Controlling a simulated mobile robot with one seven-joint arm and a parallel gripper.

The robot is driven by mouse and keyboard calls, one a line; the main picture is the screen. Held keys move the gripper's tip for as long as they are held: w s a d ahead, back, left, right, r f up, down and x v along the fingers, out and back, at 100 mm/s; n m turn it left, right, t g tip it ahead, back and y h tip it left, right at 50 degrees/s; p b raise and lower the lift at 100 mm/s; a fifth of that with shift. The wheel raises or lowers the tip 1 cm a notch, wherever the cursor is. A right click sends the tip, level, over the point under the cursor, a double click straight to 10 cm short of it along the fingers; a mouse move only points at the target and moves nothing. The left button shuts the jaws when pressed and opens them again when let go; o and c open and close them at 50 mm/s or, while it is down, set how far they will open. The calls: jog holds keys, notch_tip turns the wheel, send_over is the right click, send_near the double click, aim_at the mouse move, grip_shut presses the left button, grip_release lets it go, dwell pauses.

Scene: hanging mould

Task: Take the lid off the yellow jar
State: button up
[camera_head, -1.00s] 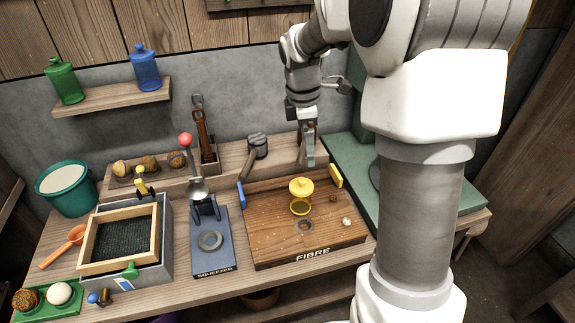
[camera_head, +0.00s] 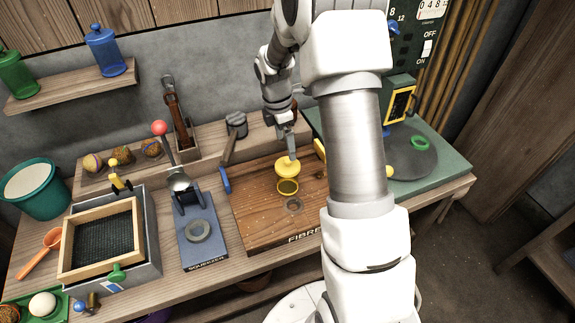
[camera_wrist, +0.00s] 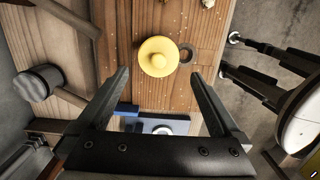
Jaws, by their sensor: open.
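The yellow jar (camera_head: 288,186) stands on the wooden board marked FIBRE (camera_head: 258,222), with its yellow lid (camera_head: 287,166) with a round knob on top. In the wrist view the lid (camera_wrist: 158,57) shows from above, beyond my fingertips and roughly between their lines. My gripper (camera_head: 293,152) points down just above and behind the lid in the head view. In the wrist view my gripper (camera_wrist: 159,75) is open and empty, its two fingers spread wide. I cannot tell from the head view whether a fingertip touches the lid.
The blue squeezer (camera_head: 202,238) stands left of the board. A mallet (camera_head: 234,135) leans behind it. A framed mesh screen (camera_head: 103,241) is further left. A green platform with a round dark disc (camera_head: 410,152) lies right, partly behind my arm.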

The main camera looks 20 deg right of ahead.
aim_at(288, 160)
jog(key=f, duration=0.8)
jog(key=shift+w+d, duration=0.1)
jog(key=shift+d, duration=0.3)
jog(key=shift+r, duration=0.1)
jog(key=c, duration=0.9)
